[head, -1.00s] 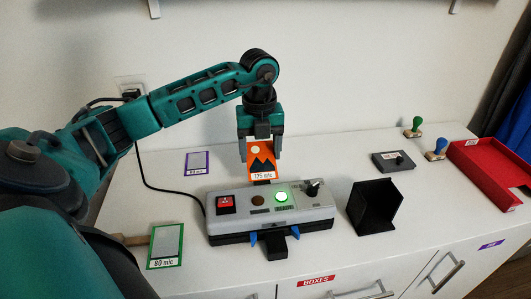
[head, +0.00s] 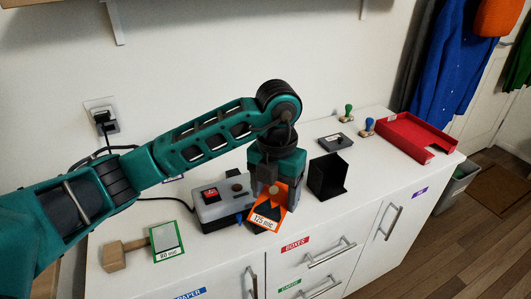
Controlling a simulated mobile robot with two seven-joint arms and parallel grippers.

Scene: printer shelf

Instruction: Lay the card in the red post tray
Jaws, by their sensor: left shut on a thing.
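An orange card (head: 264,219) with a dark mountain picture and a "125 mic" label is held in my left gripper (head: 275,190). The gripper points down in front of the right part of the grey machine and is shut on the card's upper part. The card hangs tilted, and its top is partly hidden by the fingers. The red post tray (head: 421,137) stands at the far right end of the white cabinet top, well away from the card, and looks empty. My right gripper is not in view.
The grey machine (head: 212,209) with a red switch stands behind the card. A black open holder (head: 328,177), a dark stamp pad (head: 335,141), and green (head: 348,112) and blue (head: 367,127) stamps lie towards the tray. A green-edged "80 mic" card (head: 168,241) and wooden mallet (head: 114,257) are at left.

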